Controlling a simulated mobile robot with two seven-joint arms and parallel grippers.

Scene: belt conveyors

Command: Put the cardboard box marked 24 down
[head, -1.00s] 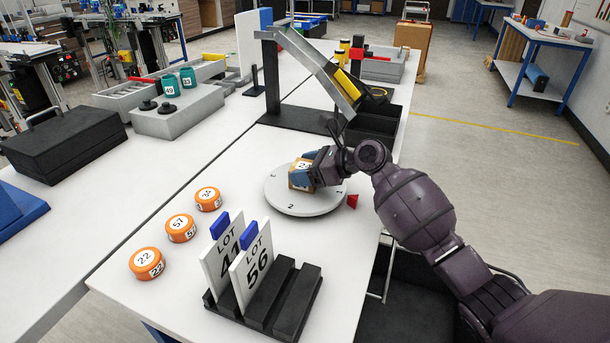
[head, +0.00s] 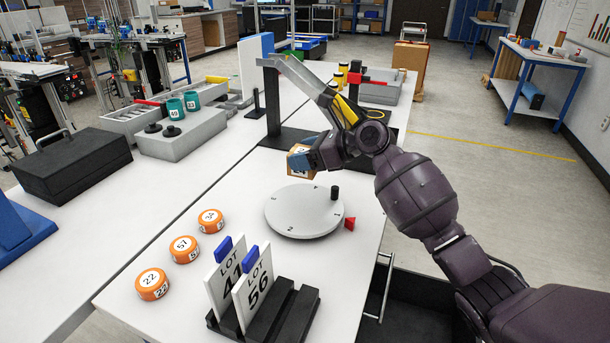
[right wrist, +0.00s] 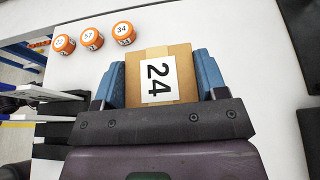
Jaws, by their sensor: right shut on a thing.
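The cardboard box marked 24 (right wrist: 184,82) is held between the blue fingers of my right gripper (right wrist: 162,80) in the right wrist view. In the head view the box (head: 299,162) shows partly, with my right gripper (head: 308,158) shut on it. My left gripper is not in view.
Orange round pieces marked 22 (head: 152,284), 57 (head: 184,249) and 34 (head: 211,221) lie left of the turntable. A black rack (head: 292,314) holds LOT cards in front. A red wedge (head: 349,223) is beside the turntable. A black-based chute (head: 290,136) stands behind.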

